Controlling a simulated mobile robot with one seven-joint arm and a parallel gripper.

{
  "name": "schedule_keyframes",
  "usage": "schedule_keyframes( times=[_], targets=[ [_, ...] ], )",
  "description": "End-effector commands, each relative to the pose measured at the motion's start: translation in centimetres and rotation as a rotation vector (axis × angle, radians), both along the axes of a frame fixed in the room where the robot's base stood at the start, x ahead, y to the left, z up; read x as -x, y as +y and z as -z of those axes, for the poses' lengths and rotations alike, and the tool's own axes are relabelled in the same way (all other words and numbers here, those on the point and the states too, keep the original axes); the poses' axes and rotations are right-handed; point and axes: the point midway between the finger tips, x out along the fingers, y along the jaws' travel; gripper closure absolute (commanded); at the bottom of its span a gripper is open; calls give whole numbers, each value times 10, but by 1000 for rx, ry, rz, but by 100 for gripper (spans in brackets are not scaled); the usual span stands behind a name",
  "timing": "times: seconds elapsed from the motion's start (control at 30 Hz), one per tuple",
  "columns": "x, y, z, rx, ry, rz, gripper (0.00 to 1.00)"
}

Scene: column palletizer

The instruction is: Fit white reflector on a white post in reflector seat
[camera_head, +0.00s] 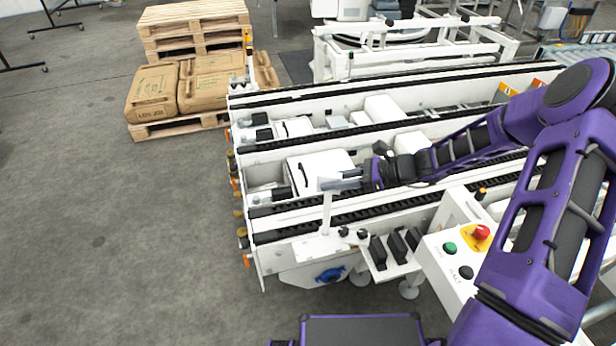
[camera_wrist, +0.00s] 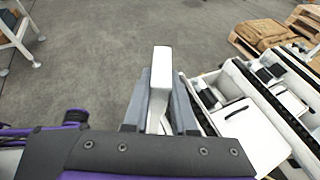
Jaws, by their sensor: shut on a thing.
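My gripper (camera_head: 343,184) is shut on the white reflector, a small pale block that shows between the two grey fingers in the wrist view (camera_wrist: 160,68). Its white post (camera_head: 326,213) runs down from the fingers, close to upright, and also shows below the block in the wrist view. The post's lower end is over or at a white plate (camera_head: 310,246) on the conveyor's near side, likely the reflector seat. I cannot tell whether the post touches it or is in it. The seat's opening is not distinguishable.
Black knobs (camera_head: 343,231) sit just right of the post. Black blocks (camera_head: 378,252) and a control box (camera_head: 459,262) with green and red buttons stand farther right. White conveyor rails (camera_head: 400,202) run behind. Sacks (camera_head: 212,82) on a pallet stand back left; the floor at left is clear.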

Motion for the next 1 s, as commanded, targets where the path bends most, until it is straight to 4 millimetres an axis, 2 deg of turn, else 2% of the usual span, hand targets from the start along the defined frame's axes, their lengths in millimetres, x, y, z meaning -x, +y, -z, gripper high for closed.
schedule_keyframes(
  times=[0.03,0.1,0.3,0.63,1.0],
  targets=[
    [-2,15,-4,2,-5,-79,100],
    [0,29,-8,1,-4,-176,100],
    [7,56,-17,0,-1,-381,100],
    [10,63,-13,-2,2,-448,100],
    [10,63,20,-3,0,-446,100]
  ],
)
